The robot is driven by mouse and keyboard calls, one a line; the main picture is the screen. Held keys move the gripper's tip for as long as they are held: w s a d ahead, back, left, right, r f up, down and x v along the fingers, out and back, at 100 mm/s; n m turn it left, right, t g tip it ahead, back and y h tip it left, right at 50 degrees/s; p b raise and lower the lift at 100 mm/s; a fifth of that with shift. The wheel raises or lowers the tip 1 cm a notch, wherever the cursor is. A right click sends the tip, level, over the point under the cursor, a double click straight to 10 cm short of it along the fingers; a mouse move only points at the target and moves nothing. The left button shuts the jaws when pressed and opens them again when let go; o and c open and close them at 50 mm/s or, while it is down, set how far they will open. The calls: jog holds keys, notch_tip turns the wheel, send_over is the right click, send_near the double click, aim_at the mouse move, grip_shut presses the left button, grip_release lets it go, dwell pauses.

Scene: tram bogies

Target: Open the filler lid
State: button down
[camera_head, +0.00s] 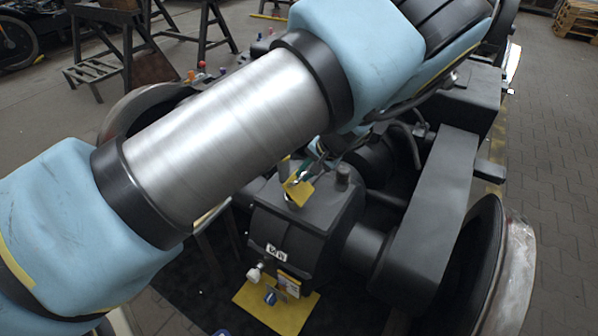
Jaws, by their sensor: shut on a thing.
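My light-blue and silver arm crosses the view from lower left to upper right and covers much of the machinery. I cannot tell which part is the filler lid.
A yellow plate (277,308) lies below the housing, with a small blue object (270,298) above it. Wheels stand at the left and at the right (515,270). A dark frame beam (440,205) runs beside the housing. Paved floor (560,150) is clear at right.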

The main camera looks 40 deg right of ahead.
jog(key=shift+s+d+f+b, duration=0.1)
jog(key=shift+s+f+b, duration=0.1)
jog(key=shift+s, duration=0.4)
jog(key=shift+s+d+f+b, duration=0.1)
jog(key=shift+s+d+b, duration=0.05)
jog(key=shift+s, duration=0.5)
jog(key=shift+s+d+f+b, duration=0.1)
jog(key=shift+s+b, duration=0.1)
jog(key=shift+s, duration=0.4)
jog(key=c, duration=1.2)
grip_release()
jog(key=shift+f, duration=0.1)
jog(key=o, duration=0.3)
jog(key=shift+o, duration=0.3)
jog(key=shift+r, duration=0.2)
jog(key=shift+d, duration=0.1)
jog(key=b+v, duration=0.1)
jog(key=v, duration=0.9)
jog(key=shift+s+r+b, duration=0.15)
jog(key=shift+r+b, duration=0.15)
jog(key=shift+b, duration=0.05)
